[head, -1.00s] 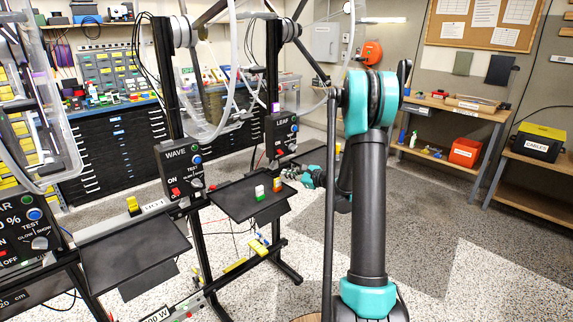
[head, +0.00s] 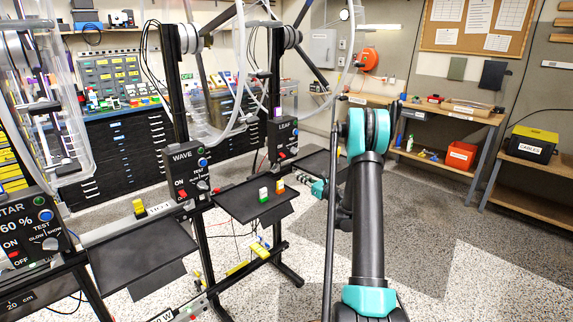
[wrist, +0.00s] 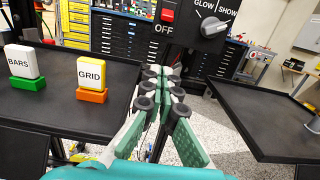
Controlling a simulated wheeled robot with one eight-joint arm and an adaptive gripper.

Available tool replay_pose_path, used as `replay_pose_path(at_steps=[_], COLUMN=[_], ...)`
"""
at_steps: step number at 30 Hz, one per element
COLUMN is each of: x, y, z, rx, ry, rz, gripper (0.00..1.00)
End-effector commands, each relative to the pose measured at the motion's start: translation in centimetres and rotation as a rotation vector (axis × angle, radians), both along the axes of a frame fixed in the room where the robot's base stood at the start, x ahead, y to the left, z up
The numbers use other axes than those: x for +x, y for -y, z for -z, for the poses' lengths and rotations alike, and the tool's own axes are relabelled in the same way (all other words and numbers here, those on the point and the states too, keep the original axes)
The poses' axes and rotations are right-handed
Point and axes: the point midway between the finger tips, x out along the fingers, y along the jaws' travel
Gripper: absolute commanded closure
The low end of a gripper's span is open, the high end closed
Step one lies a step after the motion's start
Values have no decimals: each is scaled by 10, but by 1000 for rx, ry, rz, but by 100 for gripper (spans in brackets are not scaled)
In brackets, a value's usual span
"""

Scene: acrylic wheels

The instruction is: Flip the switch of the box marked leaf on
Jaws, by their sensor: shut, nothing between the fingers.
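The box marked LEAF (head: 283,137) is black and stands on the far post in the head view. Its red switch (head: 282,156) is small there. In the wrist view a box's lower part shows at the top, with a red switch (wrist: 168,12) above the word OFF and a grey knob (wrist: 213,27); its name is out of frame. My gripper (wrist: 165,82) is shut and empty, below and apart from this switch. In the head view my teal gripper (head: 318,188) is beyond my arm, right of the near tray.
A black tray (wrist: 95,125) with blocks marked BARS (wrist: 25,62) and GRID (wrist: 90,72) lies left of my gripper. Another black tray (wrist: 265,125) lies at right. The WAVE box (head: 187,171) is nearer. Open floor lies at right.

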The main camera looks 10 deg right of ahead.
Motion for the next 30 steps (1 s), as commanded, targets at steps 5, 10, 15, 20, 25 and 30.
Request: replay_pose_path(at_steps=[5, 10, 15, 20, 25, 30], x=[0, 6, 26, 52, 79, 74], y=[0, -5, -21, -40, -59, -54], z=[0, 0, -1, -3, -5, -25], rx=[-1, -2, -2, -2, -2, -2], ry=[0, 0, 0, 0, 0, 0], rz=[0, -2, -4, -4, -3, 0], gripper=[100, 100, 100, 100, 100, 100])
